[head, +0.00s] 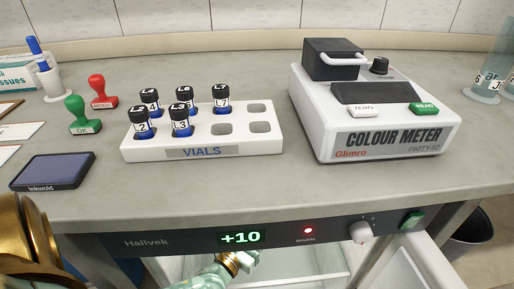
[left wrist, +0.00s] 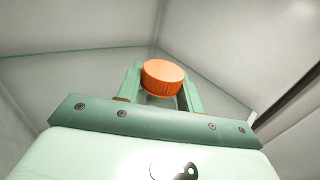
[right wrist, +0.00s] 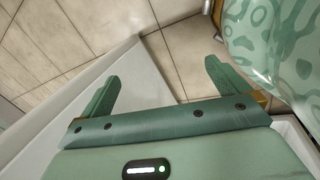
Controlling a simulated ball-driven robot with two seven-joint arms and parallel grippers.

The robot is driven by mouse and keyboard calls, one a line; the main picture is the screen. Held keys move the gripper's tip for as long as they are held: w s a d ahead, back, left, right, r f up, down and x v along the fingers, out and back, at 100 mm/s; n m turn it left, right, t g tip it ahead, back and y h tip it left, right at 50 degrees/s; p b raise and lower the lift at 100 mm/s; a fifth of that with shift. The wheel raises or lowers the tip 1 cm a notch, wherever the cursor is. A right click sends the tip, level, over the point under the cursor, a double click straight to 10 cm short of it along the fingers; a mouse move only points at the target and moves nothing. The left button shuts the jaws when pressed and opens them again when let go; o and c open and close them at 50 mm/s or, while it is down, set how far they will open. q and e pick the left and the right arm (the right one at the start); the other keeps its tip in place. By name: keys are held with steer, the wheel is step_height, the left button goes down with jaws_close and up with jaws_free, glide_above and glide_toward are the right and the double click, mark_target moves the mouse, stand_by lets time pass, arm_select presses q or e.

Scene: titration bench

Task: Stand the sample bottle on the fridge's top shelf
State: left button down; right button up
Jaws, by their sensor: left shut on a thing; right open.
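The sample bottle shows only as an orange ribbed cap (left wrist: 162,77) in the left wrist view; its body is hidden below the cap. My left gripper (left wrist: 160,88) is shut on the bottle, with one green finger on each side of the cap. Pale walls of the fridge (left wrist: 75,28) surround it, and a greenish line like a glass shelf's edge (left wrist: 60,52) runs behind the cap. I cannot tell whether the bottle touches the shelf. In the head view the fridge (head: 180,242) lies under the bench, its display reading +10. My right gripper (right wrist: 158,85) is open and empty over tiled floor.
On the bench (head: 260,190) stand a vial rack (head: 270,146), a colour meter (head: 345,125), two stamps and a blue-black pad (head: 52,171). The bench overhangs the fridge opening. A white panel (right wrist: 115,70) lies beside my right gripper. A dark bin (head: 473,235) stands at right.

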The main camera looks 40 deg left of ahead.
arm_select(q)
steer(key=shift+s+a+f, duration=0.1)
steer(key=shift+f, duration=0.25)
steer(key=shift+r, duration=0.25)
arm_select(e)
steer(key=shift+w+a, duration=0.4)
steer(key=shift+a, duration=0.15)
arm_select(q)
steer(key=shift+f, duration=0.2)
steer(key=c, duration=0.9)
jaws_free()
arm_select(e)
steer(key=shift+w+a+t, duration=0.15)
steer(key=shift+t, duration=0.15)
arm_select(q)
steer(key=shift+r, duration=0.1)
arm_select(e)
steer(key=shift+r, duration=0.1)
